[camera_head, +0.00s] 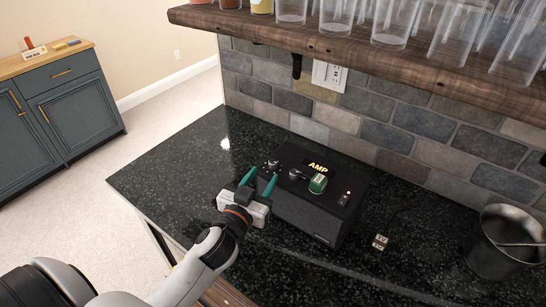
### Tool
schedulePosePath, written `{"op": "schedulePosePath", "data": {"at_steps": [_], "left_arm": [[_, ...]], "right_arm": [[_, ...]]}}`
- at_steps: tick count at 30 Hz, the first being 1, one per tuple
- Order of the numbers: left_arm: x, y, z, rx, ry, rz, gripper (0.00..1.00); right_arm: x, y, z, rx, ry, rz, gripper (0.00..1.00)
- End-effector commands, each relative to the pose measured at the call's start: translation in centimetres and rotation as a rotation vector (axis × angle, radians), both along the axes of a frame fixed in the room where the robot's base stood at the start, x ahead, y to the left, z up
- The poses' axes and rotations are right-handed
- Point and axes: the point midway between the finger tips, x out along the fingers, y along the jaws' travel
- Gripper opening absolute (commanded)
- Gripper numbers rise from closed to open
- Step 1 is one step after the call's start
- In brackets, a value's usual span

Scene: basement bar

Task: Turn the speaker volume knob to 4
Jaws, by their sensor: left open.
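The speaker is a black box (322,219) on the dark countertop, with "AMP" in yellow letters on its top. Its top panel has a dark knob (273,164) at the left, another dark knob (295,174) beside it, and a green piece with a pale marking (318,184) to the right. I cannot read a number or setting on any of them. My left gripper (261,180) is open, with its two teal fingers apart at the speaker's left front edge, close to the leftmost knob. I cannot tell whether they touch it. My right gripper is not in view.
A small pale marked cube (380,242) lies right of the speaker. A metal pot (496,258) stands at the far right. A wooden shelf (370,62) with clear glasses overhangs the back, against a stone-tiled wall. The counter (180,165) is clear on the left.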

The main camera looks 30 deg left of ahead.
Motion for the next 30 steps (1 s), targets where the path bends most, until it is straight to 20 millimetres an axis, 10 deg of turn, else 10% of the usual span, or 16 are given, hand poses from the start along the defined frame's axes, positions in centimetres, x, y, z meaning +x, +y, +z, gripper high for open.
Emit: {"op": "schedulePosePath", "data": {"at_steps": [9,23,30], "left_arm": [[5.5,0.4,0.2,0.002,0.0,0.001,0.43],[6.7,0.4,0.0,0.0,0.001,0.001,0.43],[6.7,0.4,0.0,0.0,0.001,0.001,0.04]], "right_arm": [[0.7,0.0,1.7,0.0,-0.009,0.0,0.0],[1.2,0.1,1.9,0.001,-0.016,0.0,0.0],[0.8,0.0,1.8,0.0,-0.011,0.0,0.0]]}}
